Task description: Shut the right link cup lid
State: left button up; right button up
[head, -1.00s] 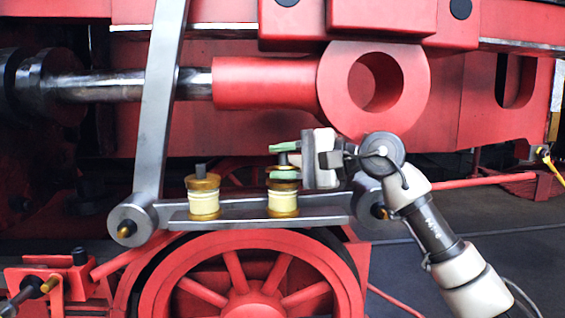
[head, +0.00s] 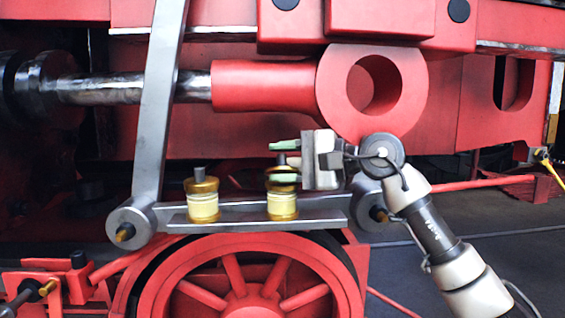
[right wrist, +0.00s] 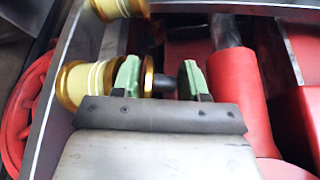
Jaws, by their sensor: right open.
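The right link cup (head: 282,206) is cream with brass bands and stands upright on the grey link. Its brass lid (right wrist: 148,76) with a dark knob (right wrist: 166,86) shows between my right gripper's fingers in the right wrist view. My right gripper (head: 285,161) is open, one green finger above the knob, the other level with the lid's underside and the cup top. That lower finger hides where lid and cup meet, so I cannot tell whether they touch. My left gripper is not in view.
A similar left cup (head: 203,205) with a knobbed lid stands beside it on the grey link bar (head: 320,212). A grey upright lever (head: 160,110) rises at left. A red rod eye (head: 330,85) is just above my gripper, and a red wheel (head: 245,285) is below.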

jog(key=shift+a+f, duration=0.1)
jog(key=shift+f, duration=0.3)
